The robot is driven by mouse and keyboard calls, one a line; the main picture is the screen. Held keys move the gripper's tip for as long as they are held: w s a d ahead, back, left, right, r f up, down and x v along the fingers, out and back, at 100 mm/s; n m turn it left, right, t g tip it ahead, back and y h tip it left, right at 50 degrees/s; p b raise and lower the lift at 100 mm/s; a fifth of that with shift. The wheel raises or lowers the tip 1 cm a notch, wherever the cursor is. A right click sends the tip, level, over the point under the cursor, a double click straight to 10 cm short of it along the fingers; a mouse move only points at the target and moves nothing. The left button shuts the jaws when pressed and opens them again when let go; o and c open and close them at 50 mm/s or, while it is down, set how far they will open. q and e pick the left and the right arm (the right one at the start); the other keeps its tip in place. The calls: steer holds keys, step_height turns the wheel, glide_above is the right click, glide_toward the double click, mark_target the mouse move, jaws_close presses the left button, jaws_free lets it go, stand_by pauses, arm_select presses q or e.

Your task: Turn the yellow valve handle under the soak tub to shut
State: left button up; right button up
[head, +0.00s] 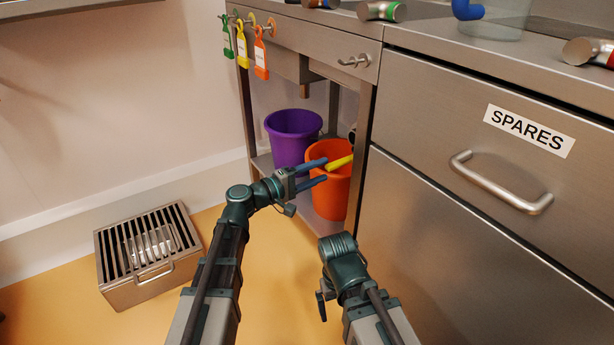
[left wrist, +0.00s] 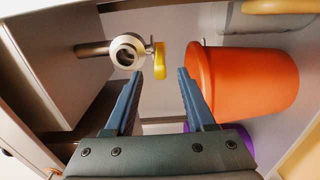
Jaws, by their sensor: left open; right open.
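The yellow valve handle (head: 340,162) shows in the head view in front of the orange bucket, under the bench. In the left wrist view the handle (left wrist: 160,62) stands upright in the picture beside a round metal valve body (left wrist: 127,52) on a short pipe (left wrist: 92,49). My left gripper (head: 322,171) is open and empty. Its fingertips (left wrist: 160,74) are just short of the handle, which lies ahead of the gap between them; I see no contact. My right gripper (head: 323,298) is low at the front, away from the valve, its fingers mostly hidden by the wrist.
An orange bucket (head: 327,195) and a purple bucket (head: 291,135) stand on the shelf under the bench. Green, yellow and orange tags (head: 261,58) hang at the bench front. A SPARES drawer (head: 480,160) is at right. A slotted metal box (head: 130,285) sits on the floor at left.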

mark_target(326, 169)
arm_select(q)
steer(key=shift+x, duration=2.1)
jaws_close()
